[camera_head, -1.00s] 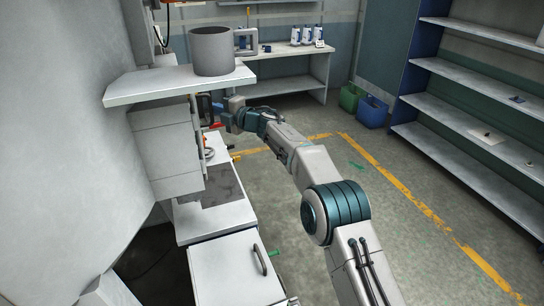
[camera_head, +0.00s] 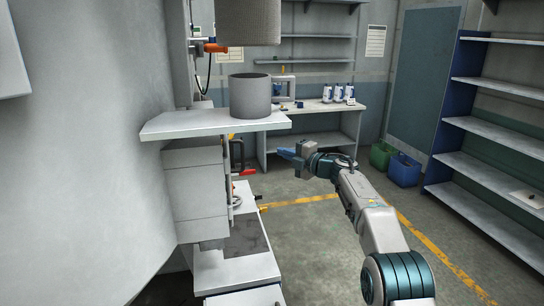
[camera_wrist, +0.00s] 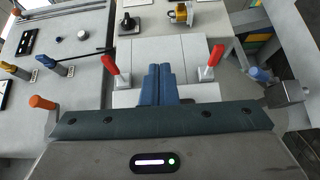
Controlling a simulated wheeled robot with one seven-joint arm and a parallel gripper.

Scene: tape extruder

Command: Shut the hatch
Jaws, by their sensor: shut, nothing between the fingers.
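My gripper (camera_head: 283,153) is shut and empty, its blue fingers pointing left towards the machine with a visible gap to it. In the wrist view the closed fingers (camera_wrist: 158,72) lie in front of pale grey panels (camera_wrist: 160,48), between two red-handled clamps (camera_wrist: 110,66) (camera_wrist: 212,62). I cannot tell whether they touch anything there. In the head view a thin upright panel (camera_head: 229,180), seen nearly edge-on, stands at the right side of the grey box under the shelf; it may be the hatch. A dark handle (camera_head: 238,148) shows beside it. How far the hatch stands open is unclear.
A grey shelf (camera_head: 215,124) carrying a grey pot (camera_head: 250,96) juts out above the box. A workbench (camera_head: 320,107) with bottles stands behind my gripper. Green (camera_head: 381,155) and blue (camera_head: 404,170) bins stand at the back. The floor (camera_head: 310,230) right of the machine is clear.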

